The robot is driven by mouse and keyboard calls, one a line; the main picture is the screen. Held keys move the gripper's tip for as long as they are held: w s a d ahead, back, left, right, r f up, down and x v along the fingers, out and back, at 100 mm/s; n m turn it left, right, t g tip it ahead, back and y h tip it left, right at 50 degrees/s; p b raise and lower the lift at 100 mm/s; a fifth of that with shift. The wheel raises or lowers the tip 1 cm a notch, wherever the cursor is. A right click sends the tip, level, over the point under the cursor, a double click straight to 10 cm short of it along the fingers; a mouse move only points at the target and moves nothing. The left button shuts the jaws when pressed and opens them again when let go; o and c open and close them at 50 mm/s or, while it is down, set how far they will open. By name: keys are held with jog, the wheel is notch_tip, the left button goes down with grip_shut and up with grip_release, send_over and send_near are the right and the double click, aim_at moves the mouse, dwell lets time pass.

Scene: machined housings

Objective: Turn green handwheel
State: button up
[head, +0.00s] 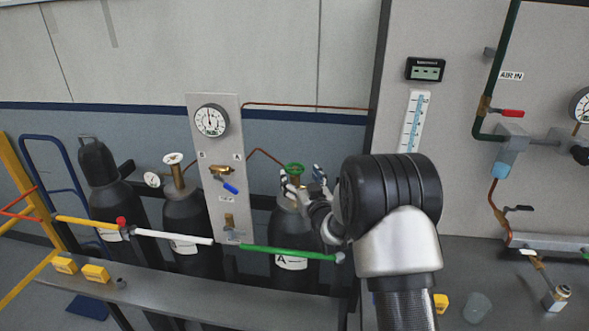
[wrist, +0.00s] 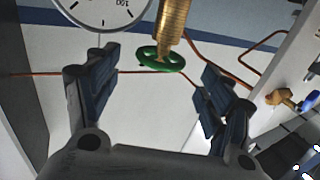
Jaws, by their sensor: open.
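The green handwheel (head: 294,167) sits on top of the brass valve of the dark gas cylinder (head: 285,224) labelled A in the head view. My gripper (head: 302,184) is open, with its fingers at the valve just below the handwheel's level. In the wrist view the green handwheel (wrist: 147,57) and its brass stem (wrist: 173,20) show between the two spread fingers, near the fingertips. Neither finger visibly touches the wheel. Part of the cylinder top is hidden by my gripper in the head view.
A gauge panel (head: 218,135) with a blue-handled valve (head: 230,187) stands left of the cylinder. A second cylinder (head: 186,220) has a white handwheel (head: 173,158). A round gauge (wrist: 101,12) shows in the wrist view.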

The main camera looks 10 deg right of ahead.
aim_at(295, 167)
jog(key=w, duration=0.4)
jog(key=w+a, duration=0.1)
jog(key=shift+w, duration=0.4)
jog(key=shift+d, duration=0.1)
jog(key=c, duration=1.1)
